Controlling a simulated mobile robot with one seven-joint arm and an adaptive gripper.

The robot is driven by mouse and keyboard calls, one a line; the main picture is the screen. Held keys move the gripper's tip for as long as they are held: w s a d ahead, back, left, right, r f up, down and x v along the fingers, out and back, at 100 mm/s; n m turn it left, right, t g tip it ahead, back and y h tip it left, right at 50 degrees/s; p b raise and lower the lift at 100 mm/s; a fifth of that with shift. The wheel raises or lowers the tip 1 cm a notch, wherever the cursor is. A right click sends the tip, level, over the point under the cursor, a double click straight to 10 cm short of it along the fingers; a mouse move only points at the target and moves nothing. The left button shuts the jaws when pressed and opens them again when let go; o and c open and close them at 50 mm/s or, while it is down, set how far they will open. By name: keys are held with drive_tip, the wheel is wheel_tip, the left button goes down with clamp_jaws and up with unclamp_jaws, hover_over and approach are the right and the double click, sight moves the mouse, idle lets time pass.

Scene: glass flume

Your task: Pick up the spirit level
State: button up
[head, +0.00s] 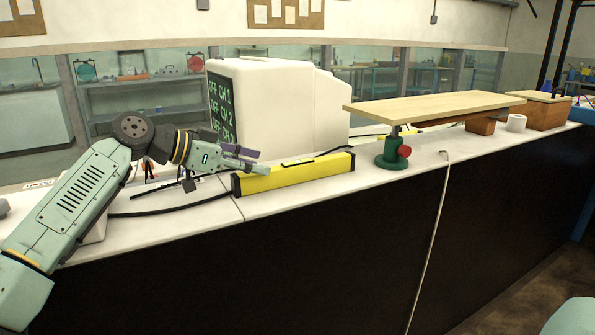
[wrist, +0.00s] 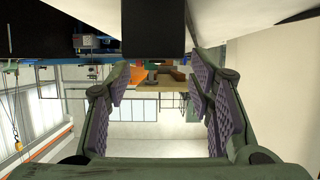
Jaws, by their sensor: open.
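A long yellow bar (head: 295,174) with dark ends lies on the white bench top in the head view. It looks like the spirit level, though a black cable seems to meet its left end, so I cannot be sure. A small dark strip shows on its top. My gripper (head: 262,162) is at the left part of the bar, pointing right, and appears just above or behind it. Contact cannot be told. In the wrist view my gripper (wrist: 160,85) is open, with purple pads apart and nothing clearly held between them. The bar is not clearly seen there.
A white boxy device (head: 290,95) with a dark screen stands behind the bar. To the right, a wooden board (head: 435,107) rests on a green stand (head: 392,152). A white cup (head: 516,123) is farther right. The black cable (head: 170,209) runs along the bench.

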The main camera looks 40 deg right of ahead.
sight(281, 166)
drive_tip(key=x, duration=0.2)
drive_tip(key=shift+d, duration=0.25)
drive_tip(key=shift+s+d+f+p, duration=0.15)
drive_tip(key=shift+s+d+p, duration=0.15)
drive_tip(key=shift+d, duration=0.25)
drive_tip(key=p+x, duration=0.1)
drive_tip(key=x, duration=0.3)
drive_tip(key=shift+s, duration=0.1)
drive_tip(key=shift+c, duration=0.5)
clamp_jaws()
